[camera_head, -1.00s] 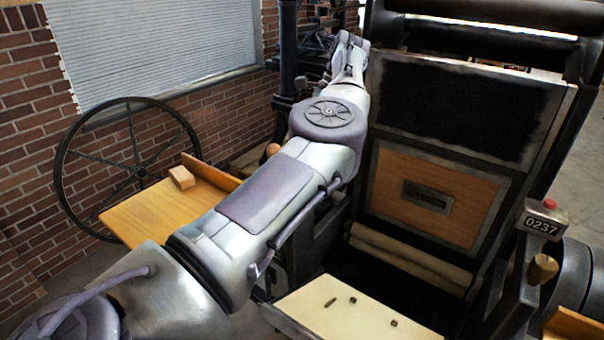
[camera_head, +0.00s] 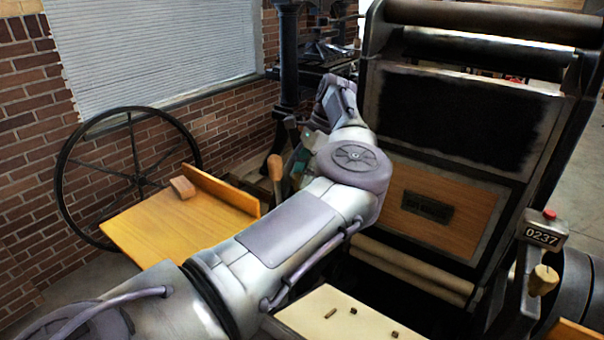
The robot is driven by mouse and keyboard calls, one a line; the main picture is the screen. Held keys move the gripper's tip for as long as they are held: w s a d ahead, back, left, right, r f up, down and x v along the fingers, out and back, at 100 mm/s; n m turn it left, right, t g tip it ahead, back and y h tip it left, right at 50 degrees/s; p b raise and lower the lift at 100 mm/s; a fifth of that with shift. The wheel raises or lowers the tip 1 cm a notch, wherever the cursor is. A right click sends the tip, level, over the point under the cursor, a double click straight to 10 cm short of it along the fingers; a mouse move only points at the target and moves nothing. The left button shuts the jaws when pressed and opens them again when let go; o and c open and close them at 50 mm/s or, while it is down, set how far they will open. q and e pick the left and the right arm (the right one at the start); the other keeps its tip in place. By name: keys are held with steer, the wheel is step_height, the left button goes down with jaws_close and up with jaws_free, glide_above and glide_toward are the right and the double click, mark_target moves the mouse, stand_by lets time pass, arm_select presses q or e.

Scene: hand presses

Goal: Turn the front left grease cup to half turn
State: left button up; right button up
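My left arm (camera_head: 285,225) comes in from the lower left and reaches up to the front of the hand press. Its far links (camera_head: 338,100) bend at the round joint. I cannot make out the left gripper's fingers there, so I cannot tell whether they are open or shut. I cannot make out the front left grease cup; my arm covers part of the press's left side. The large hand press has a dark upright plate (camera_head: 455,115) and a wooden panel (camera_head: 440,206) below it. My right gripper is not in view.
A counter box reading 0237 (camera_head: 541,232) stands at the right, above a wooden knob (camera_head: 543,279). A cream board (camera_head: 335,318) with small dark pieces lies at the front. A wooden side table (camera_head: 170,227) with a block (camera_head: 183,187) and a large spoked wheel (camera_head: 63,180) are at the left.

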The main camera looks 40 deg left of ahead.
arm_select(q)
steer(key=c, duration=0.5)
steer(key=shift+c, duration=0.2)
steer(key=shift+f+m+y+b, duration=0.15)
steer(key=shift+m+y+b, duration=0.25)
steer(key=shift+m+b, duration=0.8)
steer(key=m+t+b, duration=0.1)
steer(key=m+b, duration=0.2)
steer(key=shift+d+t+y, duration=0.1)
steer(key=shift+t+y, duration=0.2)
steer(key=shift+y, duration=0.1)
steer(key=m+t+b, duration=0.1)
steer(key=m+b, duration=0.2)
steer(key=shift+s+m+y, duration=0.15)
steer(key=shift+m+y, duration=0.25)
steer(key=shift+r+m+t+b, duration=0.2)
steer(key=shift+m+t+b, duration=0.4)
steer(key=shift+m+b, duration=0.7)
steer(key=shift+m, duration=0.3)
